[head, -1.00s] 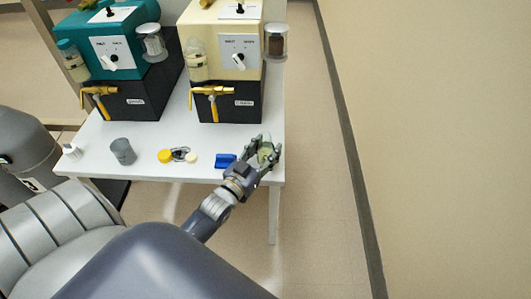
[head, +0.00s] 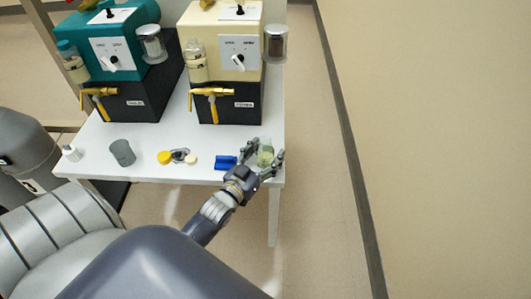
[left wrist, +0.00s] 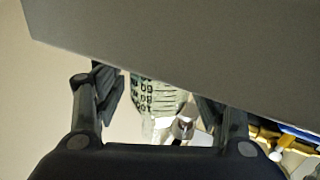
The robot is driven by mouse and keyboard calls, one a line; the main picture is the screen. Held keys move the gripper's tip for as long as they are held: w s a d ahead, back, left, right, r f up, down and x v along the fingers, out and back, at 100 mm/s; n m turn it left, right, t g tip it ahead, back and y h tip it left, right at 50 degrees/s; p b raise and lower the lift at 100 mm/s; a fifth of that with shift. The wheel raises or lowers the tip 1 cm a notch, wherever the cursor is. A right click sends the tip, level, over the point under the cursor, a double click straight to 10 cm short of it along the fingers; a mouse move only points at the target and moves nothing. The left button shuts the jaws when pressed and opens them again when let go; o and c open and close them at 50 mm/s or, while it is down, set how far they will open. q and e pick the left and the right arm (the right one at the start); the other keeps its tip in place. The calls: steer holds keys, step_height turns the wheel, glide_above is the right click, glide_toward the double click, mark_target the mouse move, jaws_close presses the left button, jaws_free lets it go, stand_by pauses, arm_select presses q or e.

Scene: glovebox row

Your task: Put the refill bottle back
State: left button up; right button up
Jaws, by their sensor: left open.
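A clear bottle with pale green contents (head: 265,157), which appears to be the refill bottle, stands near the front right corner of the white table. My left gripper (head: 267,161) is open, with its fingers on either side of the bottle. In the left wrist view the bottle (left wrist: 158,98) shows dark print and graduation marks between the two spread fingers (left wrist: 160,108). A grey surface covers the top of that view and hides one end of the bottle. My right gripper is not in view.
On the white table (head: 140,176) are a blue block (head: 226,162), a yellow cap (head: 165,157), a grey cup (head: 122,152) and a small white bottle (head: 71,153). A teal machine (head: 105,45) and a cream machine (head: 222,35) with brass taps stand behind. Floor and wall lie to the right.

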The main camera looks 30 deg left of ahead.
arm_select(q)
steer(key=shift+s+r, duration=0.1)
steer(key=shift+r, duration=0.05)
steer(key=s+p, duration=0.1)
steer(key=s, duration=1)
steer(key=shift+s+d, duration=0.15)
steer(key=shift+s, duration=0.25)
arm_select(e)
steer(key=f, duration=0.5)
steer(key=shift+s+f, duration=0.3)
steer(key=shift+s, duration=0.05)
